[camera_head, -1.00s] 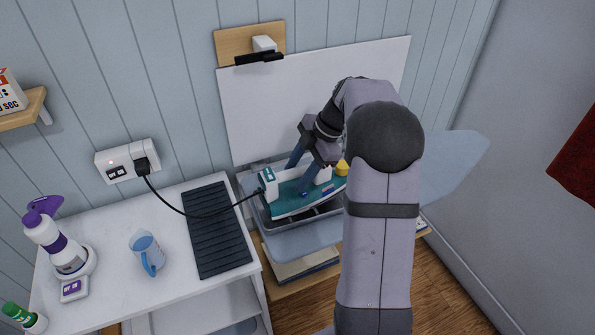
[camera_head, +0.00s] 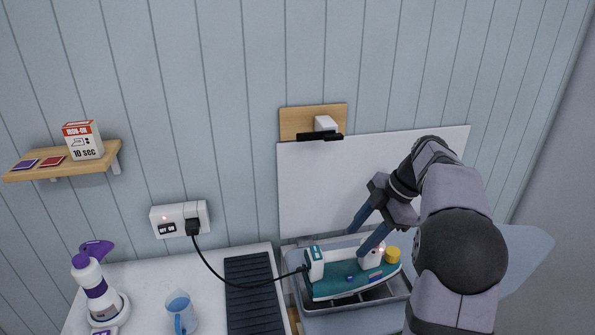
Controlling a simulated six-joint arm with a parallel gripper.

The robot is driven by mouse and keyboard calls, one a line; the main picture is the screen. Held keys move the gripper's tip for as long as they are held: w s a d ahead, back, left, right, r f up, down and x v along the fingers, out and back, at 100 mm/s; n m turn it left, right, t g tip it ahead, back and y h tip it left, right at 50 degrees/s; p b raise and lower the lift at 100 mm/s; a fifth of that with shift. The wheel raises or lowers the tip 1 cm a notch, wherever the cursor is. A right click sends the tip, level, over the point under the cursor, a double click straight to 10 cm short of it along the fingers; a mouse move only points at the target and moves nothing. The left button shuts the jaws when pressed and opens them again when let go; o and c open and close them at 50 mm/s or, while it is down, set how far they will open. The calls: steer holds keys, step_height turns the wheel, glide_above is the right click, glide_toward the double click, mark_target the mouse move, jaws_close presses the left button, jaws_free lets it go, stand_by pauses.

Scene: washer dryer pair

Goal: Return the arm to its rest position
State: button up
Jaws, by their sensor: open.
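My gripper (camera_head: 362,238) is open and empty. Its two blue-grey fingers point down and to the left, just above or in front of the iron; the exact gap cannot be told. The teal and white iron (camera_head: 345,283) lies in a grey tray (camera_head: 392,299) at the right. It has a yellow knob, and a small light shows on its body. My arm covers the area to the right of the tray.
A black cord runs from the wall socket (camera_head: 168,217) to the iron over a black ribbed mat (camera_head: 252,297). A spray bottle (camera_head: 95,290) and a blue measuring cup (camera_head: 180,312) stand on the white counter. A wooden shelf (camera_head: 62,160) holds a box (camera_head: 84,141). A white board (camera_head: 320,190) stands behind the tray.

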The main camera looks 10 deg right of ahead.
steer(key=s+a+f+m+h, duration=0.1)
steer(key=s+a+f+m, duration=0.3)
steer(key=s+f+m, duration=0.1)
steer(key=s+a+f+m+g+h, duration=0.1)
steer(key=s+a+f+m+h, duration=0.1)
steer(key=s+a+f+m, duration=0.2)
steer(key=s+a+f+m+g+h, duration=0.1)
steer(key=s+a+f+m, duration=0.4)
steer(key=s+m, duration=0.4)
steer(key=s, duration=0.4)
steer(key=shift+s+a+f, duration=0.25)
steer(key=shift+s+f, duration=0.05)
